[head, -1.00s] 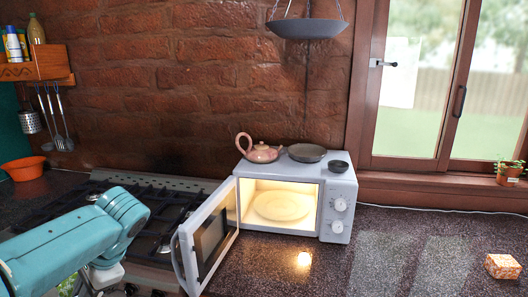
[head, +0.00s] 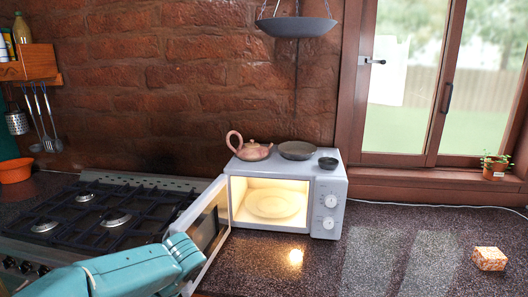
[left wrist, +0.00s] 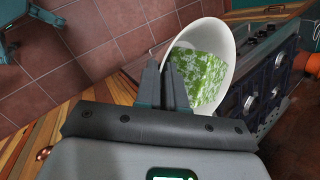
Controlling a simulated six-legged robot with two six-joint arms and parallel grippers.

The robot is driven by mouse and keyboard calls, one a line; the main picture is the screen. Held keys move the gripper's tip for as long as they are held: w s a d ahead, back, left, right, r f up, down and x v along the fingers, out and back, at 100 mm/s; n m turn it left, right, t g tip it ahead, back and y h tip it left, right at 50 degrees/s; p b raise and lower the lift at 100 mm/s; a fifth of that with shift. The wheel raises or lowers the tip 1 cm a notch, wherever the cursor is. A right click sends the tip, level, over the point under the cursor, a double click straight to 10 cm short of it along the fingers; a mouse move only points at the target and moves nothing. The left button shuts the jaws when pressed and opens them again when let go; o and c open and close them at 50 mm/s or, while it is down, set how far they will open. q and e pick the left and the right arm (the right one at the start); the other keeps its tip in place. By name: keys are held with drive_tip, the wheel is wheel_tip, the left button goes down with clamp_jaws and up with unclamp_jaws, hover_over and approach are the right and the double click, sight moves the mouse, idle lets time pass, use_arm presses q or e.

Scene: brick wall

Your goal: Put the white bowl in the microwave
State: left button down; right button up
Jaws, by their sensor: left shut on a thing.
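The white bowl (left wrist: 213,35) shows in the left wrist view, with a leafy green pattern or contents inside. My left gripper (left wrist: 165,80) is shut on the bowl's near rim, and the bowl is tilted in this picture. In the head view my left arm comes in from the lower left, and its gripper and the bowl are out of sight. The white microwave (head: 328,205) stands on the counter with its door (head: 208,225) swung open to the left. Its lit inside holds only a round plate (head: 273,204). My arm covers the door's lower part.
A teapot (head: 252,151), a dark flat dish (head: 297,150) and a small dark bowl (head: 328,163) sit on the microwave. A stove (head: 95,215) is left of it. Dark counter (head: 400,250) lies open to the right, with a patterned block (head: 489,258).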

use_arm(q)
drive_tip(key=s+d+f+n+g+h, duration=0.1)
drive_tip(key=d+f+n+g, duration=0.2)
drive_tip(key=d+f+n, duration=0.3)
wheel_tip(320, 180, down, 3)
drive_tip(key=shift+s+d+r, duration=0.1)
drive_tip(key=shift+s+d, duration=0.15)
drive_tip(key=shift+d, duration=0.7)
